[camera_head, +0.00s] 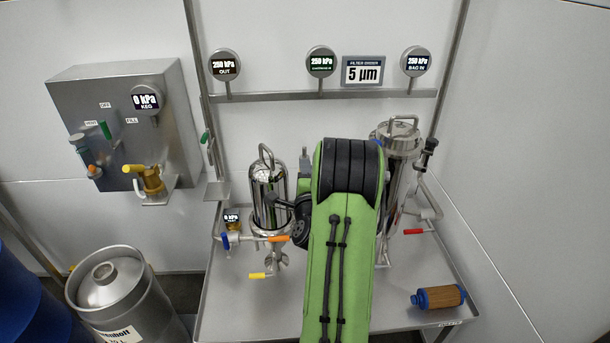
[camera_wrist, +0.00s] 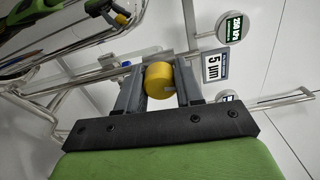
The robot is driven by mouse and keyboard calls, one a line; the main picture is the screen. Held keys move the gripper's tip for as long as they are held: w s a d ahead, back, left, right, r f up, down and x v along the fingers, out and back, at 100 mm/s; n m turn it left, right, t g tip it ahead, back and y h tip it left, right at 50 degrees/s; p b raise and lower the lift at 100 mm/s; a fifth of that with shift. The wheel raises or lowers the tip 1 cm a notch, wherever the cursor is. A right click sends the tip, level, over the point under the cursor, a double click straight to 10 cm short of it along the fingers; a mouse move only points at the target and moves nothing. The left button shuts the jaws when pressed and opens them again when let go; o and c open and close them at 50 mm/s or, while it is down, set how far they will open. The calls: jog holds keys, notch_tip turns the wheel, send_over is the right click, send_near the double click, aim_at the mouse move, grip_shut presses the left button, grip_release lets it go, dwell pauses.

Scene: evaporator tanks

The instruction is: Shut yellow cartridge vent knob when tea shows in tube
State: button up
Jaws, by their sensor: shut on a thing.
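The yellow cartridge vent knob (camera_wrist: 158,83) is a short round cylinder in the wrist view. My gripper (camera_wrist: 160,70) is shut on it, with one grey finger on each side. In the head view my green arm covers the knob and most of my gripper. A steel cartridge housing (camera_head: 268,196) stands left of my arm, and a taller steel housing (camera_head: 395,150) stands partly behind it on the right. I cannot make out a tube with tea in it. The cartridge gauge (camera_head: 321,62) reads 250 kPa.
The OUT gauge (camera_head: 225,65) and BAG IN gauge (camera_head: 415,61) also read 250 kPa. Low on the skid are orange (camera_head: 277,239), yellow (camera_head: 258,276) and red (camera_head: 413,231) handles. A blue-capped filter (camera_head: 438,297) lies front right. A keg (camera_head: 122,295) stands left.

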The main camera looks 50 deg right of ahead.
jog(key=shift+n, duration=0.5)
jog(key=o, duration=1)
jog(key=shift+a, duration=0.1)
jog(key=shift+o, duration=0.2)
